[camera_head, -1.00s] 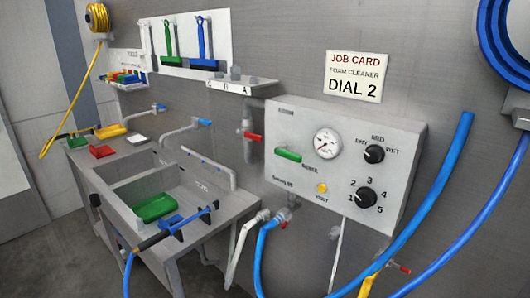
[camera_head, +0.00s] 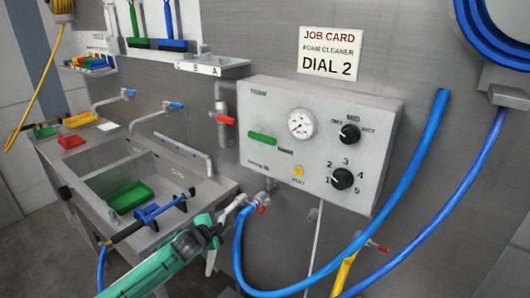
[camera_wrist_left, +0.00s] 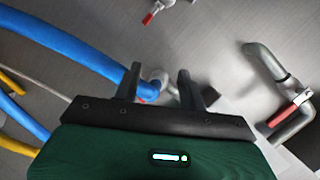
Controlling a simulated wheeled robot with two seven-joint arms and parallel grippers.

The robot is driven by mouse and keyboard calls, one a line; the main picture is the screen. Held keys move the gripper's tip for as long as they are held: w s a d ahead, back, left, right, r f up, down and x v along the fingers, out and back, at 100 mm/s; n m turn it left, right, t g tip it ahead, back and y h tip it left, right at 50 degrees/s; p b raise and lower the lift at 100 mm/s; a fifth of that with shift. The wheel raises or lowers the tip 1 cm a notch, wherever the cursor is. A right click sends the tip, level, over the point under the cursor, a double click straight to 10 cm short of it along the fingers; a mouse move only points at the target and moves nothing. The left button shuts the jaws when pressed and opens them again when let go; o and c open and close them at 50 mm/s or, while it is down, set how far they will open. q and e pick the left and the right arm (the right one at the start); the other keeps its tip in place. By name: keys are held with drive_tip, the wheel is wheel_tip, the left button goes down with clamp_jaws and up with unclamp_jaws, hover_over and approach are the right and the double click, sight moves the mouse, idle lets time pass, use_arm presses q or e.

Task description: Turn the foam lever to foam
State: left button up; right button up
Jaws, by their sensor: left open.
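The foam lever (camera_head: 262,138) is a green handle lying about level on the left of the grey control box (camera_head: 375,108). A small label reading FOAM is above it, and a RINSE label is at its right end. My left gripper (camera_head: 238,204), on a green arm, is below and left of the lever, clear of it, near the pipe fittings under the box. In the left wrist view its two dark fingers (camera_wrist_left: 158,84) are apart, with nothing held between them. The lever does not show there. My right gripper is not in view.
A blue hose (camera_head: 240,255) loops from a red-handled valve (camera_head: 263,208) close to my left gripper. A red-handled pipe valve (camera_head: 227,120) is left of the box. The sink (camera_head: 185,165) holds a green tray (camera_head: 130,197). The job card (camera_head: 330,54) reads DIAL 2.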

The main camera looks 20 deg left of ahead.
use_arm(q)
drive_tip(key=d+r+m+t+h, duration=0.1)
drive_tip(key=d+r+m, duration=0.1)
drive_tip(key=r, duration=0.7)
drive_tip(key=d+r+m+t+h, duration=0.1)
drive_tip(key=d+r+m, duration=0.1)
drive_tip(key=r, duration=0.6)
drive_tip(key=m+t+h, duration=0.1)
drive_tip(key=m+h, duration=0.1)
drive_tip(key=m, duration=0.2)
approach(264, 141)
drive_tip(key=p+x, duration=0.4)
drive_tip(key=x, duration=0.5)
drive_tip(key=shift+w+d+r, duration=0.15)
drive_tip(key=shift+w+r, duration=0.05)
drive_tip(key=shift+w, duration=0.05)
drive_tip(key=shift+w+d+f+p, duration=0.2)
drive_tip(key=shift+w+p, duration=0.15)
drive_tip(key=shift+w, duration=0.25)
drive_tip(key=shift+c, duration=0.2)
clamp_jaws()
